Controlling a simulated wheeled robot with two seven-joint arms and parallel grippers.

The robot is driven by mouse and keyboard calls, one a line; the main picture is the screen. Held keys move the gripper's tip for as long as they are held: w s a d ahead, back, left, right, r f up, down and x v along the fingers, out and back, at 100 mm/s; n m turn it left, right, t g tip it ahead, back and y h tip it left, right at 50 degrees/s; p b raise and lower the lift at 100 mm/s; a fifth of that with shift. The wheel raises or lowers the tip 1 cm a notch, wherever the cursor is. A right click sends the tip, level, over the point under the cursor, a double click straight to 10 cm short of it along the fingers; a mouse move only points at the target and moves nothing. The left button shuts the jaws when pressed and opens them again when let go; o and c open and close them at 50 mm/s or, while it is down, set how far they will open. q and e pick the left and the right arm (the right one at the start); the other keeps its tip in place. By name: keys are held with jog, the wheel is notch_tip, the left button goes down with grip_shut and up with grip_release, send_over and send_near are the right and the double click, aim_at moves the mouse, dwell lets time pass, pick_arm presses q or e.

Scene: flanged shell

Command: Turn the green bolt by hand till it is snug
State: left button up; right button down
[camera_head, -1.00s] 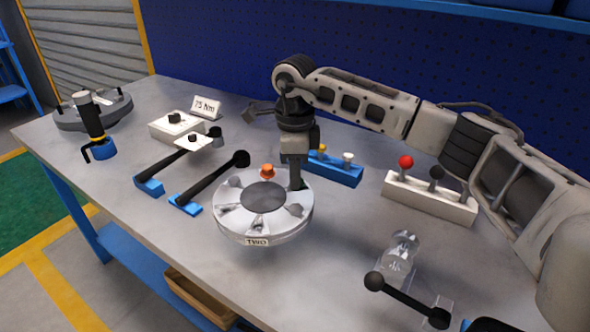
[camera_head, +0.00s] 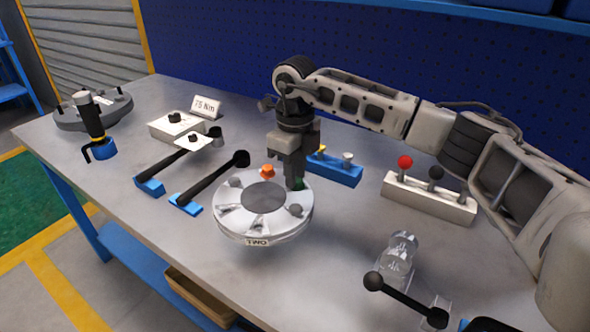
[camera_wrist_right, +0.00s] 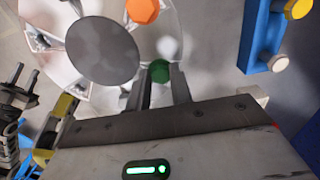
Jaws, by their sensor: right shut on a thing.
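The green bolt (camera_head: 301,183) sits at the back right of the flanged shell (camera_head: 264,229), a round silver cover with a grey centre. In the right wrist view the green bolt (camera_wrist_right: 159,71) shows between the fingertips. My right gripper (camera_head: 295,182) points down over the shell's rim and is shut on the green bolt; it also shows in the right wrist view (camera_wrist_right: 160,88). The bolt's lower part is hidden. An orange bolt (camera_head: 267,171) stands at the shell's back edge. My left gripper is not in view.
A blue rack (camera_head: 335,168) stands close behind the gripper. A white block with coloured knobs (camera_head: 430,197) is at right. A clear stand (camera_head: 399,256) is at front right. A "75 Nm" card (camera_head: 206,107) stands behind.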

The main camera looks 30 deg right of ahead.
jog(key=shift+w+r, duration=0.15)
jog(key=shift+r, duration=0.2)
jog(key=c, duration=1.2)
grip_release()
jog(key=shift+c, duration=0.2)
jog(key=shift+f, duration=0.15)
notch_tip(320, 180, up, 16)
jog(key=shift+b, duration=0.3)
jog(key=shift+s, duration=0.2)
